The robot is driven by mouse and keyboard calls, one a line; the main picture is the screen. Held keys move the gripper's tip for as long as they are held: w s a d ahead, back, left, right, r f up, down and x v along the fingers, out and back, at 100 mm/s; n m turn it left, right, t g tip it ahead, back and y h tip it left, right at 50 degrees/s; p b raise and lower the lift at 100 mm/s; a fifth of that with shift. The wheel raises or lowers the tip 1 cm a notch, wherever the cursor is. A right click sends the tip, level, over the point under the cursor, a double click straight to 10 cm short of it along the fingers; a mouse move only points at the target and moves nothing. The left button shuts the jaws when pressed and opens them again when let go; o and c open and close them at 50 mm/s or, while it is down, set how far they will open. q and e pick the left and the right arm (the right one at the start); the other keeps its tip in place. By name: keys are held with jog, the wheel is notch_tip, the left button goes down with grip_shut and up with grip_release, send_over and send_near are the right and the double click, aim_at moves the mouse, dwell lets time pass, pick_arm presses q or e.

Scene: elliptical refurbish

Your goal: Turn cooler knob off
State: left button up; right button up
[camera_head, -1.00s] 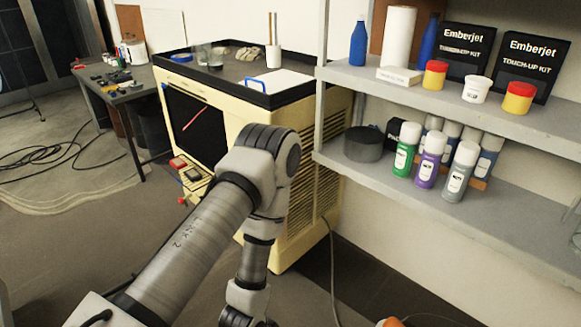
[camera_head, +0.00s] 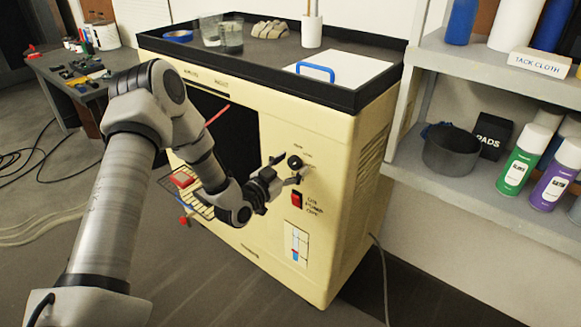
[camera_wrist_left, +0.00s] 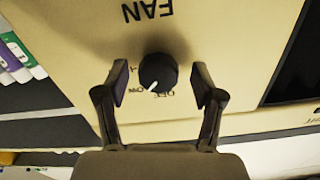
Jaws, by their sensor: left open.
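The cooler (camera_head: 340,225) is a cream cabinet with a black top tray. Its round black knob (camera_head: 295,162) is high on the front panel, under a small label. In the left wrist view the knob (camera_wrist_left: 160,72) sits below an upside-down "FAN" label. Its white pointer mark points down and slightly left, near lettering that seems to read LOW and OFF. My left gripper (camera_head: 285,171) is open in front of the panel. In the wrist view its fingers (camera_wrist_left: 159,84) stand on either side of the knob, with visible gaps. Contact cannot be seen. My right gripper is out of view.
A red switch (camera_head: 297,199) and a gauge (camera_head: 297,244) are below the knob. A shelf (camera_head: 405,160) with cans and a dark pot (camera_head: 450,150) stands close on the right. A cluttered workbench (camera_head: 60,72) is at the back left. Floor in front is clear.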

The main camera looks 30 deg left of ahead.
pick_arm(q)
jog(key=shift+d, duration=0.15)
jog(key=c, duration=1.1)
jog(key=shift+c, duration=0.2)
jog(key=shift+n, duration=0.4)
jog(key=n+b, duration=0.2)
jog(key=n, duration=0.2)
jog(key=shift+r+n+b, duration=0.1)
jog(key=shift+n+b, duration=0.6)
jog(key=shift+n, duration=1.4)
jog(key=o, duration=1.1)
jog(key=shift+o, duration=0.2)
